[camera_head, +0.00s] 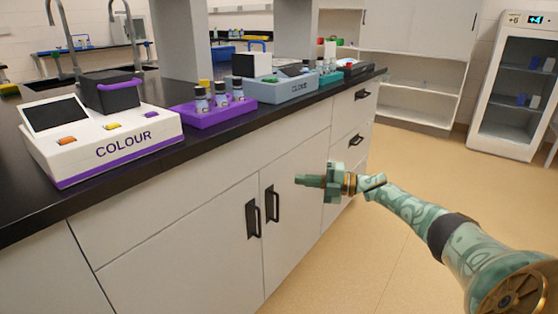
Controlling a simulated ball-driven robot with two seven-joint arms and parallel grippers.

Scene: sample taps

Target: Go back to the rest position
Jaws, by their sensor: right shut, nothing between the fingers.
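My right arm comes in from the lower right, green and patterned. Its gripper (310,181) is shut and empty, pointing left in front of the white cabinet doors (225,243), below the level of the black countertop (190,142). I cannot tell how far it is from the doors. My left gripper is not in view.
On the counter stand a white device marked COLOUR (110,142), a purple tray (212,115) with several small bottles, and a grey-blue device (282,88). Black handles (272,203) stick out from the doors. The tan floor (425,170) at right is clear; a glass-door cabinet (517,85) stands behind.

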